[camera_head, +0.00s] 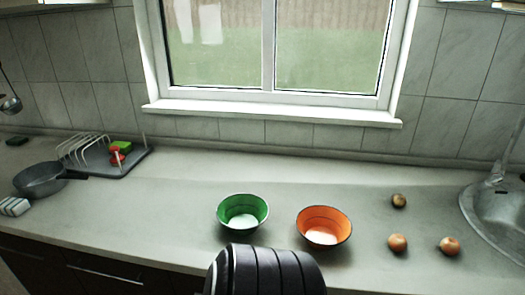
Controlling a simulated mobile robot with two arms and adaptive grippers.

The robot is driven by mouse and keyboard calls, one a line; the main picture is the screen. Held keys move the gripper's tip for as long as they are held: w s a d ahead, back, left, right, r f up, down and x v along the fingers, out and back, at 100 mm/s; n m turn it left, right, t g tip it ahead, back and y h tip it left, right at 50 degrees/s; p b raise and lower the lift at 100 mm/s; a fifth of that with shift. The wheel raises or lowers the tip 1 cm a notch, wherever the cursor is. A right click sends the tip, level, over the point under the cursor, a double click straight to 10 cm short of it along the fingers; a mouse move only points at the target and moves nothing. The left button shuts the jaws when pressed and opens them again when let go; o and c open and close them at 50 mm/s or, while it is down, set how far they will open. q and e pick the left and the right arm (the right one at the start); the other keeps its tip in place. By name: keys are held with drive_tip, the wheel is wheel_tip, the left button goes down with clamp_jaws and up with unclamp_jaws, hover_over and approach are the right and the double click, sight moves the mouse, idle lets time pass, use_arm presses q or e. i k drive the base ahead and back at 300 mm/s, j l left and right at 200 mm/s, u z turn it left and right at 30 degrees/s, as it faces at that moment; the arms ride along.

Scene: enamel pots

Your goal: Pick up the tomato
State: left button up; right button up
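Three small round items lie on the counter to the right of the bowls. One brownish item (399,201) is farther back. Two more orange-brown ones, a left one (397,243) and a right one (449,246), lie nearer the front. They look like onions or tomatoes, and I cannot tell which is a tomato. A small red thing (116,157) is on the dish rack at the left, too small to identify. Neither gripper shows; a black ribbed part, likely mine, rises at the bottom centre.
A green bowl (242,212) and an orange bowl (323,226) stand mid-counter. A dark pan (40,179) and a dish rack (125,160) are at the left. A sink (490,215) is at the right edge. The counter behind the bowls is clear.

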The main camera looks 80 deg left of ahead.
sight(396, 243)
drive_tip(key=j+u, duration=0.15)
drive_tip(key=u, duration=2.35)
